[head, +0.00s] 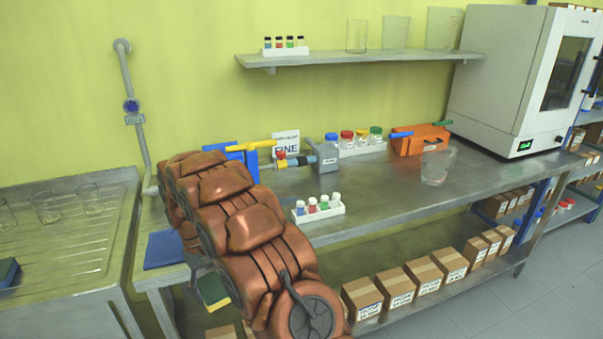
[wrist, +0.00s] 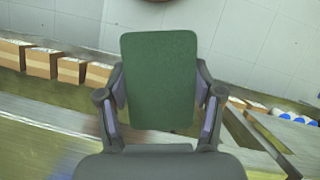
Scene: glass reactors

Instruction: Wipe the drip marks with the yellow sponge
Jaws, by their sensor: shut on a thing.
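My gripper (wrist: 160,88) is shut on a sponge (wrist: 160,75), whose dark green face fills the space between the two fingers in the wrist view. In the head view the sponge (head: 213,291) shows a yellow and green part just left of my arm, in front of and below the workbench's (head: 400,200) front edge. My arm hides most of the gripper there. I cannot make out any drip marks in either view.
A blue mat (head: 163,250) lies on the bench's left end. A white rack of small bottles (head: 318,210) and a glass beaker (head: 437,165) stand on the bench. A metal sink unit (head: 60,240) with glassware is at left. Cardboard boxes (head: 397,288) line the lower shelf.

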